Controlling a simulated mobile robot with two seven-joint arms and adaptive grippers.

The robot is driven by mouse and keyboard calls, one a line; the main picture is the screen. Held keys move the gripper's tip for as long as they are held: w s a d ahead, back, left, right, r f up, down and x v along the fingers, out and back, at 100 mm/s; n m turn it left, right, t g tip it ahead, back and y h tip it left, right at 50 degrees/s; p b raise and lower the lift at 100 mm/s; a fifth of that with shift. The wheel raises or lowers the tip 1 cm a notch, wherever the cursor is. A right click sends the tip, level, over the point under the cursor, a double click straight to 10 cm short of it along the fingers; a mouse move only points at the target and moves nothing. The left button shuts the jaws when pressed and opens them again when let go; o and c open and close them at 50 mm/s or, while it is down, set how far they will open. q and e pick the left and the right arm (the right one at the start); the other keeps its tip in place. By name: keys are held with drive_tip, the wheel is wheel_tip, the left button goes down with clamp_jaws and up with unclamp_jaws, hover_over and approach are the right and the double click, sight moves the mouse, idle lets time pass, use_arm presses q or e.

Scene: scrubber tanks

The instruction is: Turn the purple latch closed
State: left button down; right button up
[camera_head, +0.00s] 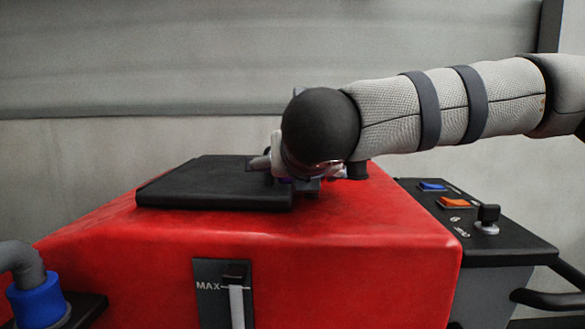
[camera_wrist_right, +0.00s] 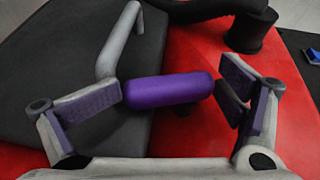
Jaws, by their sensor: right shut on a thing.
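The purple latch (camera_wrist_right: 165,90) is a rounded bar at the right edge of the black lid (camera_wrist_right: 60,60), beside the red tank top, in the right wrist view. My right gripper (camera_wrist_right: 172,92) is shut on it, with one finger at its left end and the other at its right end. In the head view the black lid (camera_head: 200,185) lies flat on the red tank (camera_head: 340,260). There my right gripper (camera_head: 288,172) is at the lid's right edge, mostly hidden by my dark wrist, and only a trace of purple shows. My left gripper is not in view.
A grey bent rod (camera_wrist_right: 118,45) lies over the lid near my left-hand finger. A black hose fitting (camera_wrist_right: 250,30) stands beyond the latch. A control panel (camera_head: 470,220) is to the right. A grey pipe with a blue collar (camera_head: 37,300) is at lower left.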

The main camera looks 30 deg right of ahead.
drive_tip(key=shift+d+r+h, duration=0.3)
drive_tip(key=shift+d+r, duration=0.1)
drive_tip(key=o, duration=0.6)
drive_tip(key=shift+s, duration=0.1)
drive_tip(key=shift+o, duration=0.2)
drive_tip(key=shift+s+f, duration=0.1)
drive_tip(key=shift+s+a+r, duration=0.15)
drive_tip(key=shift+s+r, duration=0.05)
drive_tip(key=shift+s, duration=0.45)
drive_tip(key=shift+s+a+r, duration=0.1)
drive_tip(key=shift+s+r, duration=0.1)
drive_tip(key=shift+s, duration=0.4)
drive_tip(key=shift+v, duration=1.15)
drive_tip(key=d+v, duration=0.1)
drive_tip(key=v, duration=0.7)
drive_tip(key=shift+s+d, duration=0.15)
drive_tip(key=shift+s, duration=0.4)
